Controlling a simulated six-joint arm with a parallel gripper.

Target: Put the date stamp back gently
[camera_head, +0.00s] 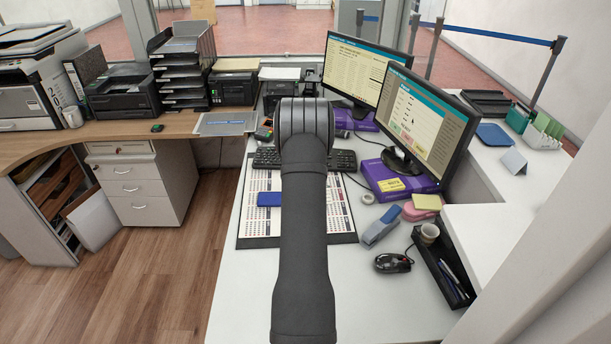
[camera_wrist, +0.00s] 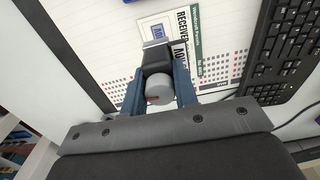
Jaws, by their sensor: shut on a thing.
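In the wrist view my gripper (camera_wrist: 160,78) is shut on the date stamp (camera_wrist: 159,91), a dark block with a round grey knob towards the camera. The two blue-grey fingers grip it from either side. The stamp is over the printed desk pad (camera_wrist: 85,30), in front of a card (camera_wrist: 184,28) with large lettering. I cannot tell whether its foot touches anything. In the head view my arm covers the gripper and the stamp. The desk pad (camera_head: 262,228) shows on both sides of the arm. I cannot make out a stamp holder.
A blue flat case (camera_head: 269,199) lies on the pad. A black keyboard (camera_head: 343,160) stands behind it. To the right are a stapler (camera_head: 380,226), a mouse (camera_head: 393,263), a black pen tray (camera_head: 441,268), a purple box (camera_head: 396,181) and two monitors. The front desk surface is clear.

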